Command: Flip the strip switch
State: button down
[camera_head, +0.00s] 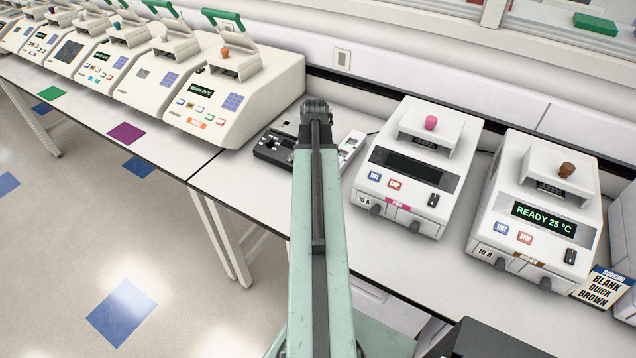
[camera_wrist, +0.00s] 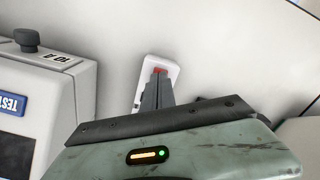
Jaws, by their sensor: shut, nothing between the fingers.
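In the wrist view, a white strip end (camera_wrist: 172,68) with a small red switch (camera_wrist: 160,70) lies on the pale surface. My gripper (camera_wrist: 157,88) is shut and empty, with its dark fingers pointing at the red switch. The tips overlap the lower part of the strip end and sit just below the switch in the picture. I cannot tell whether they touch it. In the head view, my arm hides the gripper and the red switch. A white piece (camera_head: 351,147) shows just right of the arm, perhaps part of the strip.
A cycler with a pink knob (camera_head: 431,123) and dark display stands right of my arm. Another with a brown knob (camera_head: 566,170) reads READY 25 °C. A black device (camera_head: 272,147) lies left of the arm. Several cyclers line the left bench. A wall outlet (camera_head: 342,59) is behind.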

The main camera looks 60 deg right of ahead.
jog(key=shift+f+b, duration=0.85)
jog(key=shift+f, duration=0.05)
jog(key=shift+r, duration=0.1)
notch_tip(320, 180, up, 7)
jog(key=p, duration=0.7)
dwell(0.4)
